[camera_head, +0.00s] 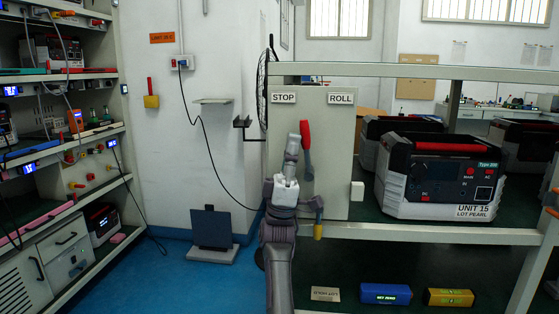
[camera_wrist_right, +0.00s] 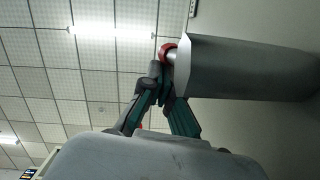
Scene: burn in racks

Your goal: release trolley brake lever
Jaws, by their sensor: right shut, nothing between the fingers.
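The red brake lever (camera_head: 306,142) is on the pale trolley end panel (camera_head: 335,150), below and between the STOP label (camera_head: 283,98) and the ROLL label (camera_head: 340,99). My right gripper (camera_head: 294,136) is shut and empty, right beside the lever's upper part on its left. In the right wrist view, my right gripper's fingertips (camera_wrist_right: 161,78) are together, close to a red round part (camera_wrist_right: 167,51) beside a large grey shape. I cannot tell whether the fingers touch the lever. My forearm hides part of the panel's lower left. My left gripper is not in view.
A tester marked UNIT 15 (camera_head: 437,177) stands on the trolley shelf right of the panel. Blue (camera_head: 386,293) and yellow (camera_head: 449,297) boxes lie on the lower shelf. A loaded rack (camera_head: 75,160) stands at left. Blue floor (camera_head: 185,275) shows between.

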